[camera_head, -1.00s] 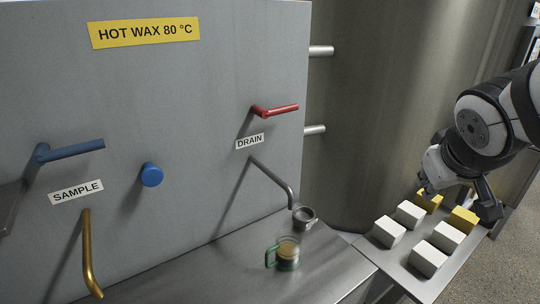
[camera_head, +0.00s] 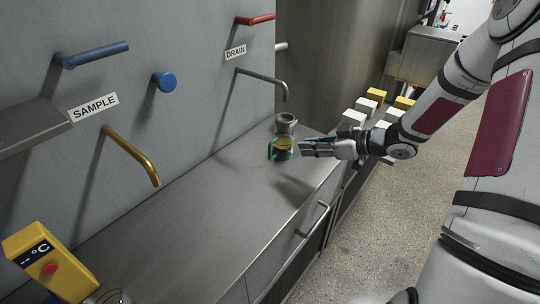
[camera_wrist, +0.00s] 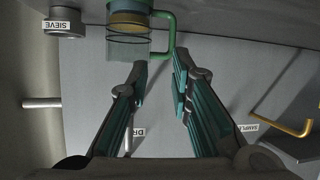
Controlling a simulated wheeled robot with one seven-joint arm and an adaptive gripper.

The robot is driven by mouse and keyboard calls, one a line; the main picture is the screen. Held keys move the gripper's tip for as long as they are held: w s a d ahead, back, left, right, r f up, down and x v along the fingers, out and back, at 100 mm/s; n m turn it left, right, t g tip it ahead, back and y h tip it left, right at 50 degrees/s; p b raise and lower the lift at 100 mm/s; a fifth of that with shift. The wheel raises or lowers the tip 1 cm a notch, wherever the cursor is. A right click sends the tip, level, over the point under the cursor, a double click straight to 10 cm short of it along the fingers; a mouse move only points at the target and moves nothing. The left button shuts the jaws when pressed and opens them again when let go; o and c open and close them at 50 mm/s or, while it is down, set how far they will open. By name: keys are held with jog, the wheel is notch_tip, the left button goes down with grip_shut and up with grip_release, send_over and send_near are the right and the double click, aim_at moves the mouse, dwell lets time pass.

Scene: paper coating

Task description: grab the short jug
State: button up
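A short clear jug with a green handle (camera_head: 281,148) and amber-brown contents stands upright on the steel counter. It also shows at the top of the wrist view (camera_wrist: 128,42), its handle pointing right there. My gripper (camera_head: 304,147) is just right of the jug in the head view, level with it. In the wrist view my gripper (camera_wrist: 158,62) is open, its two teal-lined fingers apart with nothing between them. The handle's lower end lies just ahead of the gap between the fingertips. I cannot tell if a finger touches the jug.
A grey sieve (camera_head: 286,121) stands right behind the jug, under the grey drain spout (camera_head: 284,90). A brass sample spout (camera_head: 135,155) hangs over the counter further left. A yellow °C device (camera_head: 45,262) is at the lower left. White and yellow blocks (camera_head: 377,95) lie beyond my gripper.

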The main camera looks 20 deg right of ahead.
aim_at(270, 157)
jog(key=shift+y, duration=0.3)
jog(key=x, duration=0.5)
jog(key=s+b+x, duration=0.1)
jog(key=x, duration=0.2)
jog(key=shift+w+a+f, duration=0.25)
jog(key=shift+a+f, duration=0.15)
jog(key=shift+a, duration=0.2)
jog(key=x, duration=0.2)
jog(key=b+x, duration=0.1)
jog(key=x, duration=0.2)
jog(key=shift+s+f, duration=0.1)
jog(key=shift+f, duration=0.25)
grip_shut()
